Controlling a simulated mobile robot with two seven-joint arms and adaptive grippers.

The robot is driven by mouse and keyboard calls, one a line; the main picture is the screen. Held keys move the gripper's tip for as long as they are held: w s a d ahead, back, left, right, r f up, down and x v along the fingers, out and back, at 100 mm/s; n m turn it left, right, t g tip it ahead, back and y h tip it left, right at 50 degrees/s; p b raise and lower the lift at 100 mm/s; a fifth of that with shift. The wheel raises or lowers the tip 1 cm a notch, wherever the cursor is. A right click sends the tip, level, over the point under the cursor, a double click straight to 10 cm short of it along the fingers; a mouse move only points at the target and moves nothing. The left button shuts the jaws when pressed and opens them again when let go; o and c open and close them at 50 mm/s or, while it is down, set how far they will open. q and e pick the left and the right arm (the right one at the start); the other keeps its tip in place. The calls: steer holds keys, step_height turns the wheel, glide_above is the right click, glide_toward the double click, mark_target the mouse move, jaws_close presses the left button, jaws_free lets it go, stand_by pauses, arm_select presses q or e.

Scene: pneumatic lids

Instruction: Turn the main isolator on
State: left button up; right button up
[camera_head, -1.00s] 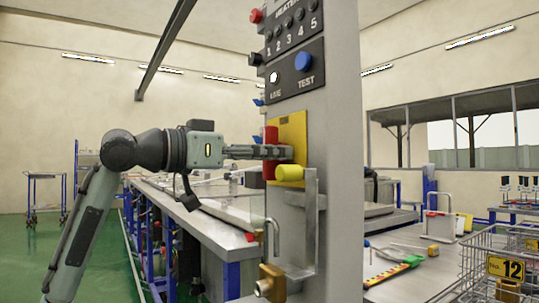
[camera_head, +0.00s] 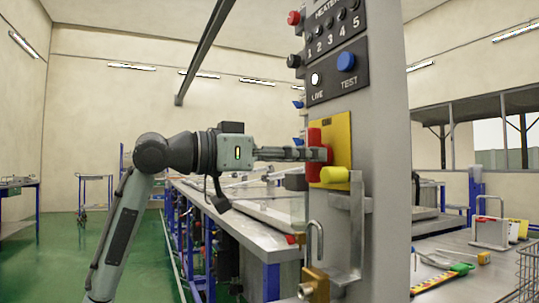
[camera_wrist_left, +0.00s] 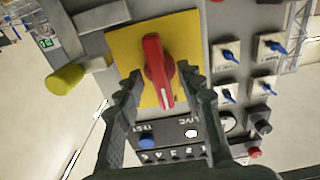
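The main isolator is a red rotary handle (camera_head: 313,166) on a yellow plate (camera_head: 342,140) on the grey panel post. The handle stands upright in the head view. In the left wrist view the red handle (camera_wrist_left: 156,62) has a white mark near the end toward the LIVE and TEST controls. My left gripper (camera_head: 325,154) is at the handle. In the left wrist view its fingers (camera_wrist_left: 158,75) are apart, one on each side of the handle, with small gaps showing; contact is hard to judge. My right gripper is not in view.
A yellow cylinder (camera_head: 335,174) and a metal bracket (camera_head: 347,235) sit just below the plate. A brass padlock (camera_head: 315,285) is at the bracket's foot. Above are a white LIVE lamp (camera_head: 315,79) and a blue TEST button (camera_head: 346,61). A long metal bench (camera_head: 255,230) stands behind.

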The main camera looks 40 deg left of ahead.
arm_select(q)
steer(key=v, duration=1)
steer(key=shift+w, duration=0.1)
steer(key=shift+f, duration=0.1)
